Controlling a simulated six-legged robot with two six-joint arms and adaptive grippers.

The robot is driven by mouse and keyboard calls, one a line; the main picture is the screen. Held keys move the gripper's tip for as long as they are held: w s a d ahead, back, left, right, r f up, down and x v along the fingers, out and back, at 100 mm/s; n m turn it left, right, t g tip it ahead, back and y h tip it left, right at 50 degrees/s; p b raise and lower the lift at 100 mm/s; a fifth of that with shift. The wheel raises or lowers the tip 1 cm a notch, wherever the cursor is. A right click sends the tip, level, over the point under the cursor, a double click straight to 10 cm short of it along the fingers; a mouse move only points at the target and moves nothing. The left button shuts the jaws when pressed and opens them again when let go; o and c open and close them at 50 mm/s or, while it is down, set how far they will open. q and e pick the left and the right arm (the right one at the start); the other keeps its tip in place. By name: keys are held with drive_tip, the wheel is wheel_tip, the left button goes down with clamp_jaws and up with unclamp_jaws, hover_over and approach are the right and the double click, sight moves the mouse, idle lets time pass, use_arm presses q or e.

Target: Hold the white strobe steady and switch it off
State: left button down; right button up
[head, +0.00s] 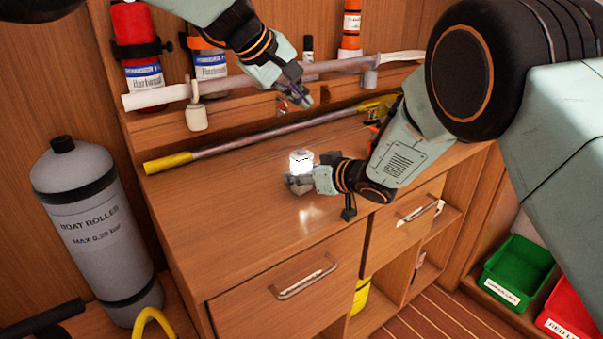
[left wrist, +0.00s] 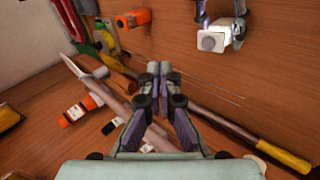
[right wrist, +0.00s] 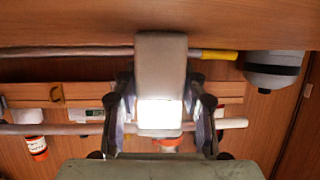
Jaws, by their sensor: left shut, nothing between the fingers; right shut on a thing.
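The white strobe (head: 301,161) glows brightly above the wooden counter, and a patch of light shows on the wood below it. My right gripper (head: 300,183) is shut on it. In the right wrist view the strobe (right wrist: 160,62) sits between both fingers, with a bright white patch low on its grey body. The left wrist view shows the strobe (left wrist: 213,38) at upper right, with a round grey spot on its near face. My left gripper (head: 303,98) is shut and empty, above and behind the strobe, apart from it. Its closed fingertips (left wrist: 158,68) show mid-frame.
A yellow-ended pole (head: 250,140) lies along the counter behind the strobe. A pale pole (head: 160,97) crosses in front of the shelf bottles (head: 137,55). A grey boat roller cylinder (head: 90,225) stands left. Green (head: 518,268) and red bins are at lower right. The front counter is clear.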

sight(299, 152)
use_arm(q)
drive_tip(key=shift+w+a+f+m+t, duration=0.1)
drive_tip(key=shift+w+f+m+t, duration=0.1)
drive_tip(key=shift+f+m, duration=1.05)
drive_tip(key=shift+w+f+m+t, duration=0.15)
drive_tip(key=shift+f+m, duration=0.6)
drive_tip(key=shift+f, duration=0.9)
drive_tip(key=shift+w+a+f+m+t, duration=0.1)
drive_tip(key=shift+w+f+m, duration=0.15)
drive_tip(key=shift+f+m, duration=1)
drive_tip(key=shift+f+n, duration=0.25)
drive_tip(key=shift+f, duration=0.6)
drive_tip(key=shift+r, duration=0.7)
